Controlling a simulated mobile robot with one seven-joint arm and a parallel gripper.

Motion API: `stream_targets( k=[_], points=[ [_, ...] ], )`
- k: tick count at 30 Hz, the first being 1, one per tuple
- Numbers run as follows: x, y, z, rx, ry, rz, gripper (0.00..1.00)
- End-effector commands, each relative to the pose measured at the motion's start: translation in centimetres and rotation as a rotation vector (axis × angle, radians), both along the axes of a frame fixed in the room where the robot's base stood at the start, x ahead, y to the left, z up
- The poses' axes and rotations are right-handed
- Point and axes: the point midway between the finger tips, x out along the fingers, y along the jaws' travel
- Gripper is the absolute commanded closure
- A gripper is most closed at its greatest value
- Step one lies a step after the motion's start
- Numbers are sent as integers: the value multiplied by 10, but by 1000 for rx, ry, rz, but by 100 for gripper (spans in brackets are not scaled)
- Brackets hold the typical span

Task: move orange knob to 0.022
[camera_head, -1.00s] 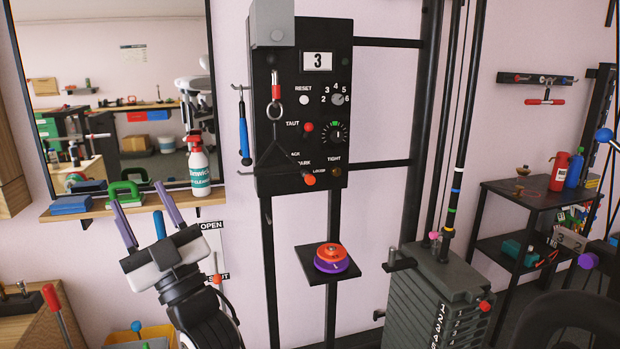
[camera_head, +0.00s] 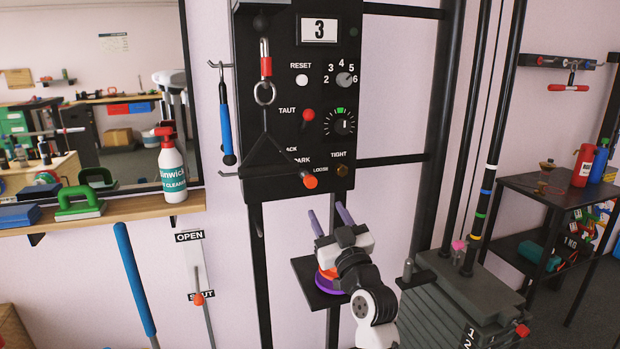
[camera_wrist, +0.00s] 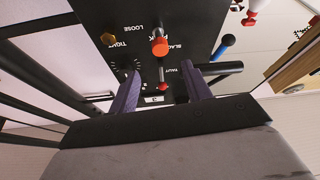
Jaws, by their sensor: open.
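The orange knob (camera_head: 310,181) sticks out on a short dark stem near the bottom of the black panel (camera_head: 270,140), beside the LOOSE label. It also shows in the wrist view (camera_wrist: 159,47), above and beyond the jaws. My gripper (camera_head: 328,210) is open and empty, fingers pointing up, a little below and right of the knob in the head view. In the wrist view its two purple fingers (camera_wrist: 163,88) stand wide apart with a red knob (camera_wrist: 163,86) seen between them in the background. Nothing touches the orange knob.
A small black shelf (camera_head: 305,272) with orange and purple discs (camera_head: 327,282) sits behind my gripper. A blue-handled tool (camera_head: 226,120) hangs left of the panel. A weight stack (camera_head: 460,300) stands right. A white bottle (camera_head: 172,170) stands on the wooden ledge.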

Motion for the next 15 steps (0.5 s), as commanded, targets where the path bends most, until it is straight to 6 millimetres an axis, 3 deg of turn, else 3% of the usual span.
stream_targets(
  k=[9,15],
  points=[
    [60,25,31,-2,1,3,51],
    [86,36,41,-1,0,2,51]
  ],
)
